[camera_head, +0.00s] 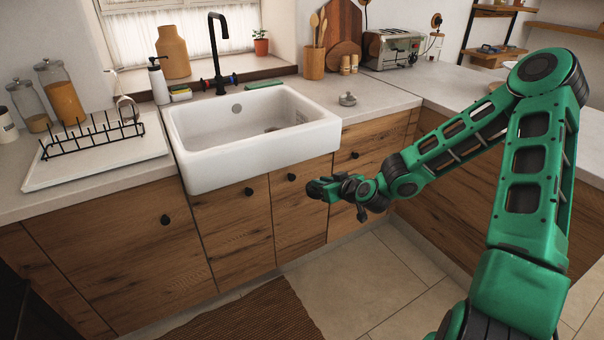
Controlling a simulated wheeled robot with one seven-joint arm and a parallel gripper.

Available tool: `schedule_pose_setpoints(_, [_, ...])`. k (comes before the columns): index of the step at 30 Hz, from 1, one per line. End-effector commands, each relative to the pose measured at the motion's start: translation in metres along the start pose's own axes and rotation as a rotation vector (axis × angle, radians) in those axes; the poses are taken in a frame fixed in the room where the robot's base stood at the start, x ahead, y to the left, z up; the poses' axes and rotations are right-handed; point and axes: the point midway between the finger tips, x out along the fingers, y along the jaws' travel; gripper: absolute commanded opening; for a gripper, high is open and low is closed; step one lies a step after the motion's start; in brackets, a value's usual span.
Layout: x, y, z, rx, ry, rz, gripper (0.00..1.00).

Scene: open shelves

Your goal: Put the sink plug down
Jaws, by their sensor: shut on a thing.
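My gripper (318,189) is in front of the wooden cabinet doors below the right part of the sink, lower than the counter top. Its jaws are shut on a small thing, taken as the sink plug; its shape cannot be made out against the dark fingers. The white sink (255,167) is up and to the left of my gripper, with a dark drain partly visible in its floor. A small round silver object with a knob (347,99) rests on the counter right of the sink, apart from my gripper.
The counter (385,92) has clear room right of the sink. A toaster (392,49) and a utensil pot (313,63) stand behind. A black rack (93,137) sits at the left. Black knobs (291,177) stick out from the doors near my gripper.

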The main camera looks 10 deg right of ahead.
Motion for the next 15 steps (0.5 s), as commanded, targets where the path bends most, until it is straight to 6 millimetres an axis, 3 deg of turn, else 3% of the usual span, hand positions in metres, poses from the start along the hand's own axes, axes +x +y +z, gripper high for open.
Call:
schedule_pose_setpoints(6, [0.002,0.022,0.021,0.062,0.004,0.148,0.0])
schedule_pose_setpoints(15, [0.003,0.034,0.033,0.101,0.0,0.22,0.0])
